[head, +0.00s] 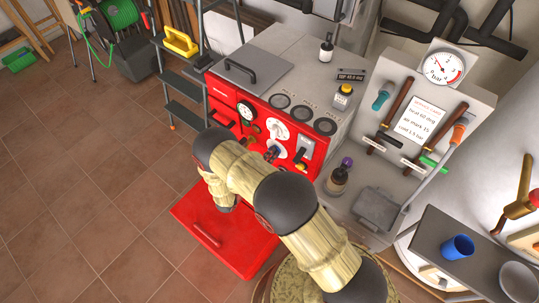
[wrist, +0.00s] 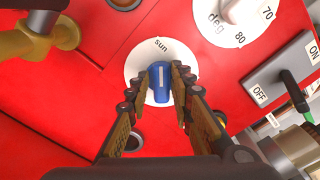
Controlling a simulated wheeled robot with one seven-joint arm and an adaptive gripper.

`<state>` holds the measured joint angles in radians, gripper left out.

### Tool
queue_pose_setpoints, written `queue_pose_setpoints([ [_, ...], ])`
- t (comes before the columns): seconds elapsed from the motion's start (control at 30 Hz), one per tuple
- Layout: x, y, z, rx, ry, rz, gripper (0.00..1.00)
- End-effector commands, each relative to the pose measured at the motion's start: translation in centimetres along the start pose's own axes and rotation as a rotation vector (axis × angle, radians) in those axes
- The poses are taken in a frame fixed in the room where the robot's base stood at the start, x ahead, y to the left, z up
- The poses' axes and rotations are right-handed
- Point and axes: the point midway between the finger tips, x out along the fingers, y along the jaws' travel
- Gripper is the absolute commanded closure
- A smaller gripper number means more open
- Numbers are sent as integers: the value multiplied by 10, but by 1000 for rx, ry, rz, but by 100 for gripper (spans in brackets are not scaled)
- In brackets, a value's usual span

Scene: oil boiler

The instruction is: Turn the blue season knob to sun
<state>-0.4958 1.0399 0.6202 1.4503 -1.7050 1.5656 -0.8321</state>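The blue season knob (wrist: 160,82) sits on a round white dial (wrist: 136,66) on the red boiler front. The word "sun" is printed at the dial's upper edge in the wrist view. A pale stripe on the knob points up, roughly toward that word. Other labels on this dial are hidden or out of sight. My gripper (wrist: 160,84) has one finger on each side of the knob, with a narrow gap showing at the left; contact at the right is unclear. In the head view my arm hides most of the gripper, in front of the red boiler (head: 226,98).
A brass-coloured fitting (wrist: 38,40) is at the upper left. A red panel (head: 215,235) extends low in front of the boiler.

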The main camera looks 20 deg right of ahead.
Motion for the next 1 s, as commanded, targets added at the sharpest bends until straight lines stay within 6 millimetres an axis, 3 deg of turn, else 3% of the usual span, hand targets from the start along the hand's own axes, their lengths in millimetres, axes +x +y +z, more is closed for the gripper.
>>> queue_pose_setpoints([
  [0.17, 0, 0, 0, 0, 0, -1, 65],
  [0.57, -7, 0, 0, 0, -1, 0, 65],
  [1.0, -89, 1, 1, 1, -3, 1, 65],
])
